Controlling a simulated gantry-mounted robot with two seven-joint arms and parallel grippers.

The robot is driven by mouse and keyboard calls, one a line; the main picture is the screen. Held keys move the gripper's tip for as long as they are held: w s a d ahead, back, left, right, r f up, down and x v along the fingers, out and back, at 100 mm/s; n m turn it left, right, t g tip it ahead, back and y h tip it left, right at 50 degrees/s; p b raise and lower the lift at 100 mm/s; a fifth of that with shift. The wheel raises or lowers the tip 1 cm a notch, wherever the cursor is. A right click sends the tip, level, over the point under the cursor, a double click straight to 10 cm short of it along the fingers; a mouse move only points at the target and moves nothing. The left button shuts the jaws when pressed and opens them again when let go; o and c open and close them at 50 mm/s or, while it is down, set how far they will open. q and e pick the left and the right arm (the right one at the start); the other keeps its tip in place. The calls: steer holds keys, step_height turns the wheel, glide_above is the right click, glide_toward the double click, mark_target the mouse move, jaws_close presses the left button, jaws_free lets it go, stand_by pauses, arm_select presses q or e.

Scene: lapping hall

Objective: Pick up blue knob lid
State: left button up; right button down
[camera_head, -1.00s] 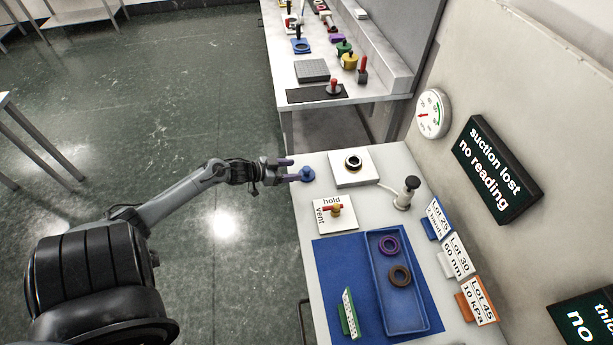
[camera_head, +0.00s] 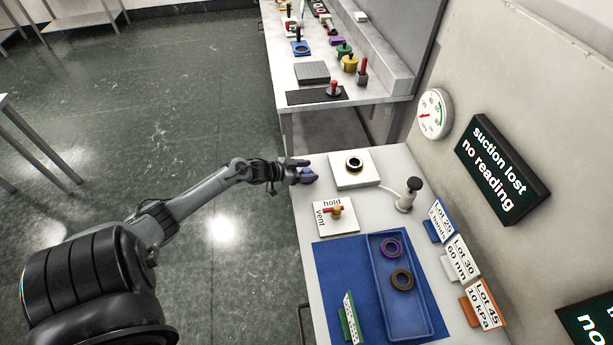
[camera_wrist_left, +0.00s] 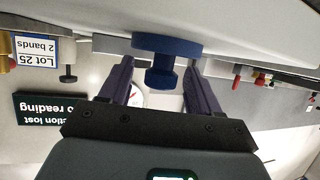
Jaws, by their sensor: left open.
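The blue knob lid (camera_wrist_left: 166,47) shows in the left wrist view, upside down, with its wide disc against the white tabletop and its narrower knob pointing toward my palm. In the head view the lid (camera_head: 309,179) is at the left edge of the near bench, partly hidden by the gripper. My left gripper (camera_head: 306,171) is open, reaching in from the left. In the left wrist view its two dark fingers (camera_wrist_left: 160,79) stand on either side of the knob, with a visible gap at each side. My right gripper is not in view.
A white plate with a dark ring (camera_head: 354,163) lies just right of the lid. A hold/vent valve plate (camera_head: 322,223) is nearer. Open floor lies left.

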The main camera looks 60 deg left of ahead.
arm_select(q)
steer(key=c, duration=1.1)
steer(key=shift+r, duration=0.1)
jaws_close()
steer(key=shift+r, duration=0.15)
